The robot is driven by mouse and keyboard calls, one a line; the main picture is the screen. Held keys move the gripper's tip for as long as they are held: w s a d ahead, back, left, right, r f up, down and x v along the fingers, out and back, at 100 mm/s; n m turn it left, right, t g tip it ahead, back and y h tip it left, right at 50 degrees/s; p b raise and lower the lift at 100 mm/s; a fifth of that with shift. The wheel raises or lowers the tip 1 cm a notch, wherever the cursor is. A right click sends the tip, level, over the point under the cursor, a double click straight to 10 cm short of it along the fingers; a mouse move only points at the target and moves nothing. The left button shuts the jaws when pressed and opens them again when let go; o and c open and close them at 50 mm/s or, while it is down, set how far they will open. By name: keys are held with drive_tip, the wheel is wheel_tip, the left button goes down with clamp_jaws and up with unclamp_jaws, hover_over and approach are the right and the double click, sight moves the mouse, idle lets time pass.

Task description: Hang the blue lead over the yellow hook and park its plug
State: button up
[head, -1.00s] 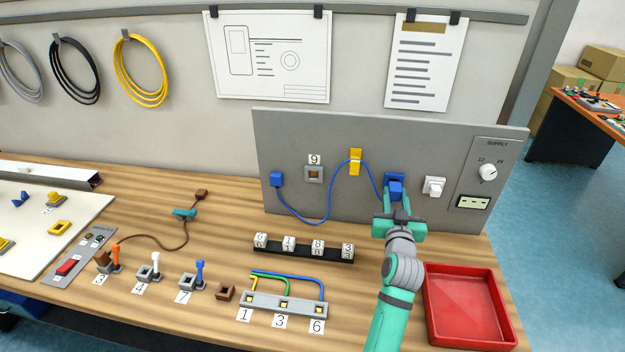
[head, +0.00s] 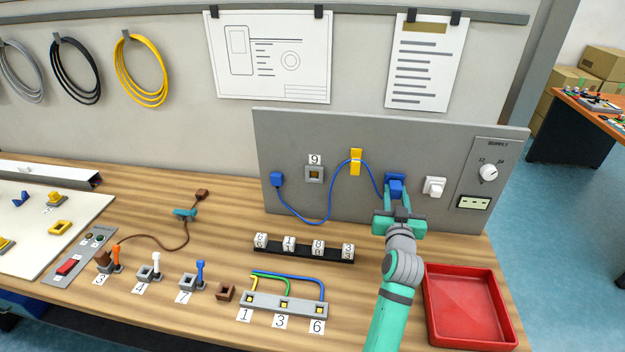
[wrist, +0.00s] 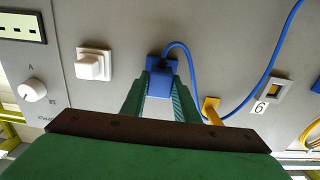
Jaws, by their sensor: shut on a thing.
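The blue lead (head: 330,197) runs from a blue block (head: 277,179) on the left of the grey panel, sags, then rises to the yellow hook (head: 356,155). It crosses at the hook and drops on the right to the blue plug (head: 396,187). My gripper (head: 396,197) is shut on this plug and holds it against a blue socket on the panel. The wrist view shows the plug (wrist: 161,82) between my fingers, in front of the blue socket (wrist: 157,62). How deep the plug sits is hidden. The hook (wrist: 211,108) also shows there, with the lead at it.
A white switch (head: 434,187) is close to the right of the plug, with the supply dial (head: 488,172) beyond. A socket labelled 9 (head: 314,174) is left of the hook. A red tray (head: 429,310) stands right of my arm. A dark number-block rail (head: 305,252) lies left.

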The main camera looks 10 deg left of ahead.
drive_tip(key=shift+w+d, duration=0.1)
drive_tip(key=shift+w, duration=0.5)
drive_tip(key=shift+c, duration=0.4)
idle(0.4)
drive_tip(key=o, duration=1.3)
drive_tip(key=shift+c, duration=0.2)
